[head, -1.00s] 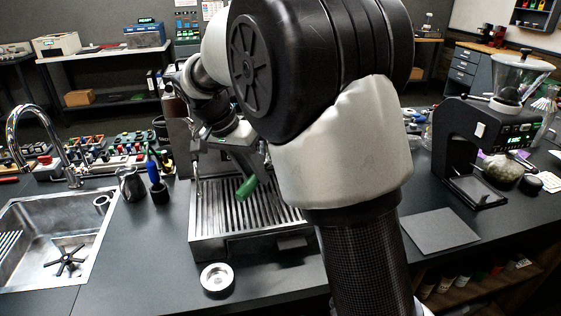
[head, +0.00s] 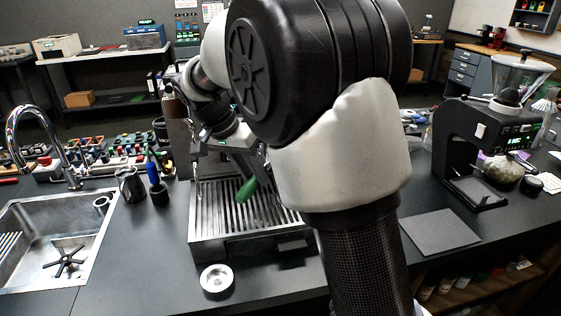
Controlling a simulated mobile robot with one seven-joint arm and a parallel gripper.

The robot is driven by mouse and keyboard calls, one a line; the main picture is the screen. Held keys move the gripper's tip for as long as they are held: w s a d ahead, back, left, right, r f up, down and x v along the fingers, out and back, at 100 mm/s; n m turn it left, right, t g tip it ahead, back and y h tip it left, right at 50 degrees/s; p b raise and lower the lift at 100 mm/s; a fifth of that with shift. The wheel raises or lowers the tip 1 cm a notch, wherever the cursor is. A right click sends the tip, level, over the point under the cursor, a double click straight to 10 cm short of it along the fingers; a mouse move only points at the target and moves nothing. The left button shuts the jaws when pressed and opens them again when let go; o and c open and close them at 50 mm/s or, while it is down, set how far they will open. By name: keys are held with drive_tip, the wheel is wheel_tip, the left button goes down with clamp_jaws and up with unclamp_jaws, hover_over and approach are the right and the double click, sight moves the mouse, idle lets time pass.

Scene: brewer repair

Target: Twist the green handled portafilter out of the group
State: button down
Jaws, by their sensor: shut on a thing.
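The green handle of the portafilter (head: 248,190) points down and toward the front, above the slatted drip tray (head: 222,212) of the espresso machine. My gripper (head: 246,166) is at the upper end of this handle and is shut on the portafilter. My forearm and elbow cover most of the machine, so the group and the portafilter's basket are hidden. I cannot tell how the portafilter sits in the group.
A small round metal basket (head: 216,279) lies in front of the drip tray. A sink (head: 55,235) with a tall tap is at left, beside a metal pitcher (head: 130,184). A black grinder (head: 478,150) stands at right behind a flat grey mat (head: 440,231).

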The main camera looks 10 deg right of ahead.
drive_tip(key=s+a+b, duration=0.2)
drive_tip(key=s+a, duration=0.6)
drive_tip(key=s, duration=0.1)
drive_tip(key=shift+s+a+b, duration=0.35)
idle(0.7)
